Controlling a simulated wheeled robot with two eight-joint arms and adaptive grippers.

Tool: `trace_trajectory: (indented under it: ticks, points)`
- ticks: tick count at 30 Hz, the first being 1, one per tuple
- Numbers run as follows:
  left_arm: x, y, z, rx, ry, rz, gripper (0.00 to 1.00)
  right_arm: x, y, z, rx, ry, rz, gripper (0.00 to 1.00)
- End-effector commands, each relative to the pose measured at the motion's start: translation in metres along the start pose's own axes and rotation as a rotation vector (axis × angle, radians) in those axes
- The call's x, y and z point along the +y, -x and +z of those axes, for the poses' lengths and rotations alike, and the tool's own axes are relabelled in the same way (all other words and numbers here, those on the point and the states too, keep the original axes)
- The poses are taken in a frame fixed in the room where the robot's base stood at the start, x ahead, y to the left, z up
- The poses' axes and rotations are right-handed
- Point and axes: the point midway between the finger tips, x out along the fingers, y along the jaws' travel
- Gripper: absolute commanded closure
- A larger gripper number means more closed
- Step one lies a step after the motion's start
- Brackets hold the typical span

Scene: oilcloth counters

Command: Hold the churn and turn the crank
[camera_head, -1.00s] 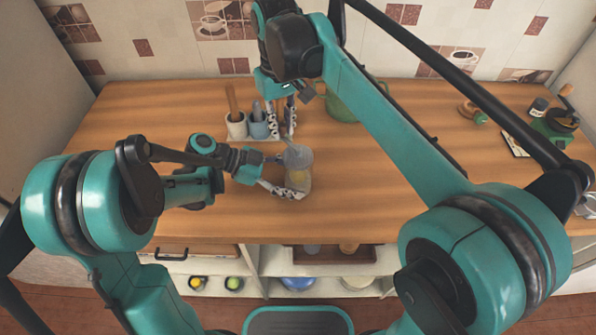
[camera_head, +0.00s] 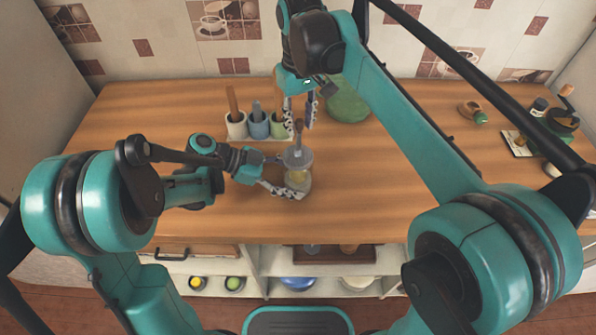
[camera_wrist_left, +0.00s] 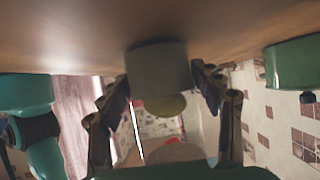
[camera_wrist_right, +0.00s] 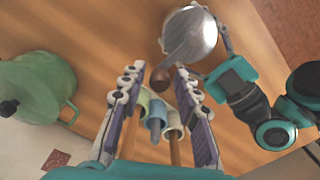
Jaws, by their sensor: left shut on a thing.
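The churn (camera_head: 296,180) stands upright on the wooden counter, a clear jar with a grey lid and something yellowish inside. My left gripper (camera_head: 282,176) is shut around its body from the left; the left wrist view shows the jar (camera_wrist_left: 158,72) between the two fingers. The crank (camera_head: 298,152) points away from me over the lid, with a brown knob (camera_head: 299,127) at its end. My right gripper (camera_head: 300,112) is open, fingers pointing down, close to the knob. In the right wrist view the knob (camera_wrist_right: 160,76) shows beyond and between the spread fingers, with no visible contact.
Several utensil cups (camera_head: 258,127) with wooden-handled tools stand left of my right gripper. A green pot (camera_head: 347,103) stands behind to its right. A grinder (camera_head: 556,126) and small items sit at the far right. The front and middle-right counter is clear.

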Motion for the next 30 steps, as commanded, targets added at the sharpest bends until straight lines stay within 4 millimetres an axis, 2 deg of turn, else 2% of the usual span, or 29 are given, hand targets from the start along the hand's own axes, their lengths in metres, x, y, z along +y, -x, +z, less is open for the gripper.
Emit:
trace_trajectory:
  ticks: [11,30]
  points:
    - [0.0,0.0,0.0,-0.001,0.0,-0.001,0.51,0.0,0.005,0.0,0.001,0.0,0.0,0.62]
    - [0.0,0.0,0.0,-0.001,0.0,-0.001,0.51,0.0,0.068,0.0,0.001,0.0,0.0,0.62]
